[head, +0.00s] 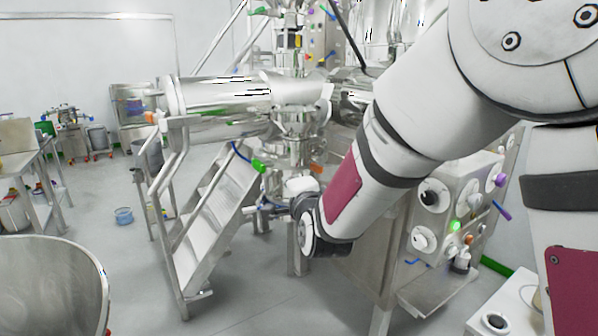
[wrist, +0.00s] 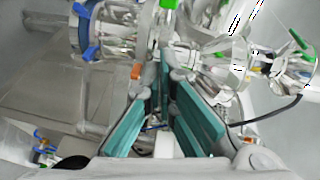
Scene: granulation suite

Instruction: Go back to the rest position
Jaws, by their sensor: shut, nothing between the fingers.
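My arm reaches from the upper right of the head view down to the middle, where its wrist joint ends in front of the steel machine (head: 225,95). My gripper (wrist: 163,82) shows in the wrist view with two teal-padded fingers, shut and empty. In the head view the gripper is mostly hidden behind the wrist or blends with the steel fittings there. Pipes and valves of the machine lie beyond the fingertips in the wrist view; I cannot tell how far off they are.
A steel step ladder (head: 205,225) stands left of my wrist. A control cabinet with knobs (head: 440,205) is right, under my arm. A large steel vessel (head: 50,285) fills the lower left. Open floor lies between vessel and ladder.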

